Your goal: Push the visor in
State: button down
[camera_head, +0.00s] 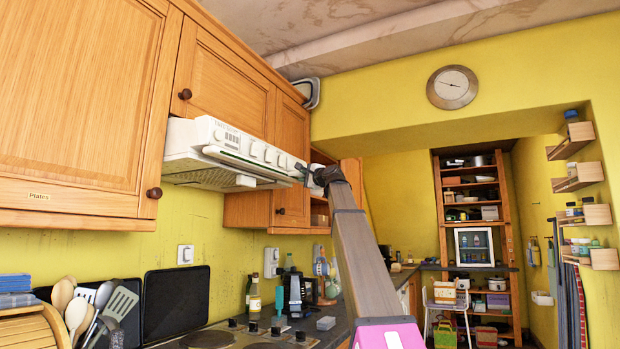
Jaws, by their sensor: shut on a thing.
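A white cooker hood (222,140) is mounted under the wooden wall cabinets, above the hob. Its visor (243,163) is a thin strip with a pale, greenish edge along the hood's lower front, below the row of knobs. My gripper (303,175) is at the right end of the hood, at the visor's far end. It looks shut on the visor's end, though the fingertips are small and dark and the exact contact is hard to see. My arm reaches up to it from the lower right and hides part of the room behind.
Wooden cabinets (80,100) flank the hood closely on the left and right. Below are the hob (210,340), bottles and utensils (90,305) on the counter. Open air lies right of my arm, before a far shelf unit (470,200).

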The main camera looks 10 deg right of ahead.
jog(key=shift+w+a, duration=0.25)
jog(key=shift+a, duration=0.05)
jog(key=c, duration=1.1)
grip_release()
jog(key=shift+o, duration=0.2)
jog(key=shift+s, duration=0.15)
